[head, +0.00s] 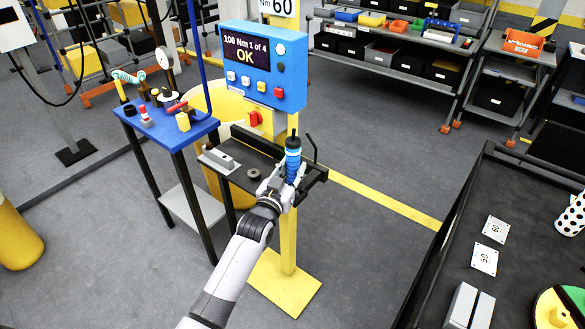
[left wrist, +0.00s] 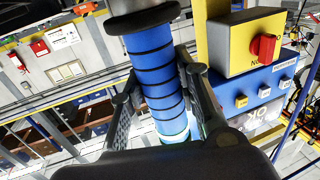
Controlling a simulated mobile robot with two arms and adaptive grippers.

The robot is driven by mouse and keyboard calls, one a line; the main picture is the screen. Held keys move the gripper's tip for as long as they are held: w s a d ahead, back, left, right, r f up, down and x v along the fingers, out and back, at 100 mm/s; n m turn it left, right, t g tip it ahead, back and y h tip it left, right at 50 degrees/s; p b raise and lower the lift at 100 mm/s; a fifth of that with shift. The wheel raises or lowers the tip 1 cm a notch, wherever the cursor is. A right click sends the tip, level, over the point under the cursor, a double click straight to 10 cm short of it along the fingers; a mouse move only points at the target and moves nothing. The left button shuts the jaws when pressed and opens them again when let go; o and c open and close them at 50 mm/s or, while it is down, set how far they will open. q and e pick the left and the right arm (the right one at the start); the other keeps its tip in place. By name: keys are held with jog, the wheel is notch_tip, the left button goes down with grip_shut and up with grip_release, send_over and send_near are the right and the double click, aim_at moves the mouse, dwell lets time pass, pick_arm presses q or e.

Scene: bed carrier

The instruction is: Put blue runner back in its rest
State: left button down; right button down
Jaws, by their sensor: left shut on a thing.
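The blue runner (head: 292,165), a blue cylinder with black rings and a dark top, stands roughly upright at the right end of the dark station shelf (head: 240,178). My left gripper (head: 281,188) is shut around its lower body. In the left wrist view the ribbed blue runner (left wrist: 158,75) lies between the two fingers (left wrist: 160,105), with a dark flange at one end. The runner and gripper hide that part of the shelf, so I cannot tell whether the runner touches it or its rest. My right gripper is not in view.
A blue control box (head: 263,65) reading "100 Nm 1 of 4 OK" stands above the shelf on a yellow post (head: 289,235). A blue tool table (head: 165,125) is to the left. A black-topped bench (head: 455,245) is to the right. Grey floor lies between.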

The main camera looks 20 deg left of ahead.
aim_at(291, 180)
pick_arm(q)
jog(key=shift+f+b, duration=0.95)
jog(key=shift+f, duration=0.2)
jog(key=c, duration=1.1)
grip_release()
jog(key=shift+f, duration=0.1)
jog(key=shift+s+f, duration=0.1)
jog(key=shift+f, duration=0.2)
jog(key=s, duration=0.8)
jog(key=s+a, duration=0.1)
jog(key=s, duration=0.3)
jog(key=shift+r, duration=0.25)
jog(key=shift+w, duration=0.1)
